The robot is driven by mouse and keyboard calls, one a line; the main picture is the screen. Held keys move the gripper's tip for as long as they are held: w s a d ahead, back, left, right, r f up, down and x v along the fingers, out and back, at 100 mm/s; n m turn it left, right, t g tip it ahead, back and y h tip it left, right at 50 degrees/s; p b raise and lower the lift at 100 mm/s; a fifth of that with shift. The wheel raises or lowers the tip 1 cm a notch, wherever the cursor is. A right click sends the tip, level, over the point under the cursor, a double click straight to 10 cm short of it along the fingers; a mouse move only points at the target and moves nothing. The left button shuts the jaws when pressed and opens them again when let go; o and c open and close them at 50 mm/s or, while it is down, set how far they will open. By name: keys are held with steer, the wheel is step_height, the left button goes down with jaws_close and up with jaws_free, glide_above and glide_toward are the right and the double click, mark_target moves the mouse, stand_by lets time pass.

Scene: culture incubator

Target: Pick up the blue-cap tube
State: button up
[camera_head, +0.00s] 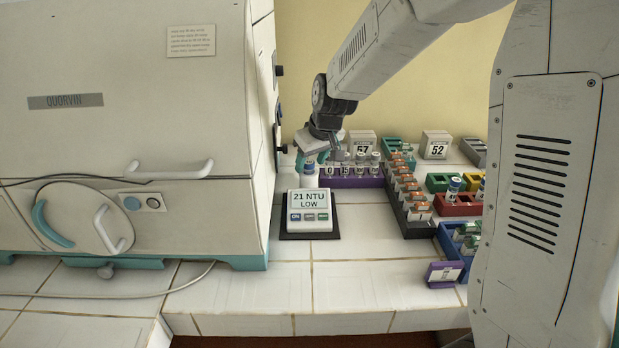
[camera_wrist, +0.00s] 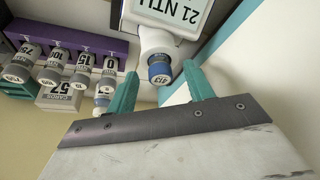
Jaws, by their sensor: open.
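The blue-cap tube (camera_wrist: 160,73), its cap top marked 413, stands in the round white well of the turbidity meter (camera_head: 308,211). The meter's display reads 21 NTU LOW. My gripper (camera_wrist: 160,69) is open, with its teal fingertips on either side of the blue cap in the wrist view. Gaps show between the cap and both fingers, and nothing is held. In the head view my gripper (camera_head: 311,160) is over the well behind the display, and it hides most of the tube.
A purple rack (camera_head: 350,181) with several grey-capped numbered vials is close to the right of my gripper. A dark rack (camera_head: 409,205) holds several labelled items. Another tube (camera_head: 454,187) is by the red rack (camera_head: 455,208). The incubator (camera_head: 130,130) stands close on the left.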

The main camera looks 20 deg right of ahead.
steer(key=shift+w+f, duration=0.15)
steer(key=shift+f, duration=0.35)
jaws_close()
